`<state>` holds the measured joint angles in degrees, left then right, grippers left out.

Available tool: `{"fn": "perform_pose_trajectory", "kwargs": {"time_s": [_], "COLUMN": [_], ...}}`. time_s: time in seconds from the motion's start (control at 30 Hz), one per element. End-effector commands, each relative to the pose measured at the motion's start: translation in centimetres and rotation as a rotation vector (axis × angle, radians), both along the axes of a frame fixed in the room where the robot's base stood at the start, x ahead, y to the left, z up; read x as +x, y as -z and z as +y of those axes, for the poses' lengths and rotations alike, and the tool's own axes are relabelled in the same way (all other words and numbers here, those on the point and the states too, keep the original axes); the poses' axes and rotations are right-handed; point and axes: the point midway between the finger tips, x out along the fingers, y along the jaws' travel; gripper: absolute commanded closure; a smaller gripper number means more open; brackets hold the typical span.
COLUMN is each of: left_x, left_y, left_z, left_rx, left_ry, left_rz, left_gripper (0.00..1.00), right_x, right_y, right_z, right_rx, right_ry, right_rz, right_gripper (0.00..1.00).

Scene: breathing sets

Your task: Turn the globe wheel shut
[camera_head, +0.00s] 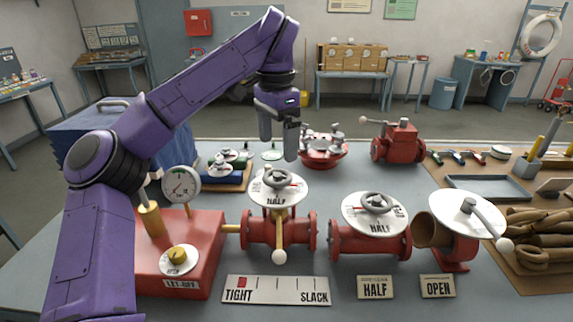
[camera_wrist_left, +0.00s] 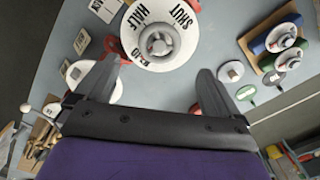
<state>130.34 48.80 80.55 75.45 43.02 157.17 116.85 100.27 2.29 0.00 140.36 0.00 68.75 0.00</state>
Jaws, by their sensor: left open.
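Three red valves stand in a row on the bench. The left valve has a grey handwheel (camera_head: 278,178) on a white dial, with a brass rod in front. The middle valve has a grey handwheel (camera_head: 376,203) on a similar dial. The right valve has a crank on a white disc (camera_head: 467,212). No label tells which is the globe one. My left gripper (camera_head: 279,143) is open and empty, pointing down, above and just behind the left wheel. In the left wrist view that wheel (camera_wrist_left: 160,41) lies beyond the open fingers, its dial reading SHUT, HALF, OPEN. My right gripper is out of view.
A red box with a pressure gauge (camera_head: 181,185) stands left of the valves. A TIGHT–SLACK strip (camera_head: 276,290), a HALF card (camera_head: 375,287) and an OPEN card (camera_head: 437,286) lie in front. Other valve pieces (camera_head: 323,152) stand behind; a tray (camera_head: 487,188) is at right.

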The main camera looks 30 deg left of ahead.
Motion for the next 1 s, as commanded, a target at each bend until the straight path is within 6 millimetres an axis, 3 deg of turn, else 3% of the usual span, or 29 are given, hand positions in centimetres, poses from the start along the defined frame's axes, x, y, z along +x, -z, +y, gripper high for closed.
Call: {"fn": "perform_pose_trajectory", "kwargs": {"time_s": [0.1, 0.3, 0.43, 0.67, 0.83, 0.87, 1.0], "left_x": [0.4, 1.1, 1.2, 1.2, 1.2, 1.2, 1.2], "left_y": [3.2, 6.9, 7.9, 8.0, 8.0, 8.0, 8.0], "left_z": [0.1, 0.0, 0.0, 0.0, 0.0, 0.0, -0.1], "left_rx": [-0.001, 0.001, 0.002, 0.002, 0.002, 0.002, 0.003], "left_ry": [0.003, 0.002, 0.001, 0.002, 0.002, 0.003, 0.005], "left_rz": [0.01, 0.015, 0.013, 0.011, 0.011, 0.011, 0.012], "left_gripper": [0.04, 0.04, 0.04, 0.04, 0.56, 0.6, 0.59], "right_x": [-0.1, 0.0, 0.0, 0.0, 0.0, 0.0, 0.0], "right_y": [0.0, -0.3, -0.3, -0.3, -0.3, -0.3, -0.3], "right_z": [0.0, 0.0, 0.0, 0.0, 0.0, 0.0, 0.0], "right_rx": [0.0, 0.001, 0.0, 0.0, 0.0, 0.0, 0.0], "right_ry": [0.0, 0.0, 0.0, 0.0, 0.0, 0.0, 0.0], "right_rz": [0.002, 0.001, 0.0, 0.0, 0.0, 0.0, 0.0], "right_gripper": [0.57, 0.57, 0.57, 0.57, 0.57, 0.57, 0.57]}}
